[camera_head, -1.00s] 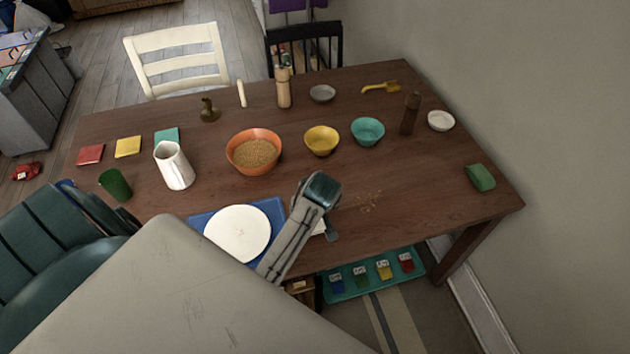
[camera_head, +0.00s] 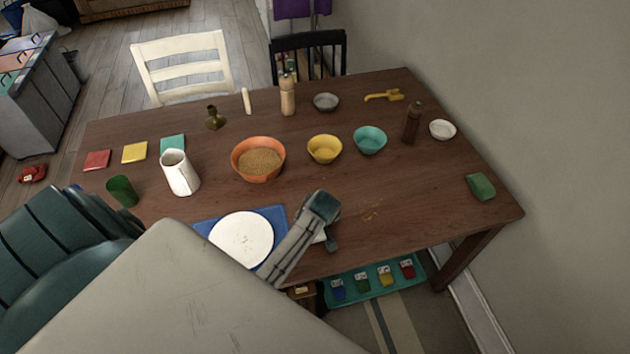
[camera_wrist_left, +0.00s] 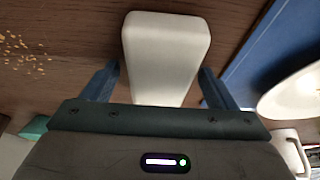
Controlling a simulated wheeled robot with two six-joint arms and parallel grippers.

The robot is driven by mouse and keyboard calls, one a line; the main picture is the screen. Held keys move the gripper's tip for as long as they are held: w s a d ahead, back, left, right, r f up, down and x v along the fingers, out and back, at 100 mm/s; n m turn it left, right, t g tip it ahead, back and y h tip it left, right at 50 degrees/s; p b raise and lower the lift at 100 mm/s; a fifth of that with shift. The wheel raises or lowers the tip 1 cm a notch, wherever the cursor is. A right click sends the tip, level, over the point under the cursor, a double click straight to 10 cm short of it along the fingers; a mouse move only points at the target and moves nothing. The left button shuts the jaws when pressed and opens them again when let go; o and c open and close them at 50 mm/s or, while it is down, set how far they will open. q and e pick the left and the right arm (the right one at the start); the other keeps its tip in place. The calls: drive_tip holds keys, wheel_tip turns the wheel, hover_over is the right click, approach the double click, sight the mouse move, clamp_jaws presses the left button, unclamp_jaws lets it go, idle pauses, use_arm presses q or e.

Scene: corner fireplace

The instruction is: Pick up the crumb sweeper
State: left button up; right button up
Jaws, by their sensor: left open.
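A pale, rounded block, which looks like the crumb sweeper (camera_wrist_left: 165,50), lies on the dark table in the left wrist view. In the head view only a small white part of it (camera_head: 320,237) shows beside my gripper; the rest is hidden by my arm. My left gripper (camera_head: 331,242) is low over the front of the table. In the left wrist view its two fingers (camera_wrist_left: 159,82) are apart, one on each side of the block's near end, with small gaps visible. My right gripper is not in view.
Crumbs (camera_head: 371,214) are scattered just right of the gripper. A white plate (camera_head: 240,240) on a blue mat (camera_head: 277,214) lies close on the left. Bowls, including an orange one (camera_head: 236,165), stand farther back. A green sponge (camera_head: 481,186) lies at the right edge.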

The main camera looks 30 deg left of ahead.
use_arm(q)
drive_tip(key=shift+f, duration=0.1)
drive_tip(key=c, duration=1.1)
drive_tip(key=shift+r+b, duration=0.4)
drive_tip(key=shift+r, duration=0.4)
drive_tip(key=shift+s+r+b, duration=0.15)
drive_tip(key=shift+r+b, duration=0.15)
drive_tip(key=shift+r, duration=0.2)
drive_tip(key=shift+s+r+b, duration=0.15)
drive_tip(key=shift+r+b, duration=0.1)
drive_tip(key=shift+r, duration=0.25)
drive_tip(key=s+b, duration=0.1)
drive_tip(key=s, duration=0.3)
drive_tip(key=s+d+r+b, duration=0.1)
drive_tip(key=s, duration=0.4)
drive_tip(key=s+d+b, duration=0.1)
drive_tip(key=s, duration=0.4)
drive_tip(key=shift+s+d+r+b, duration=0.15)
drive_tip(key=shift+r+b, duration=0.1)
drive_tip(key=shift+b, duration=0.05)
drive_tip(key=shift+s+r, duration=0.1)
drive_tip(key=shift+s, duration=0.4)
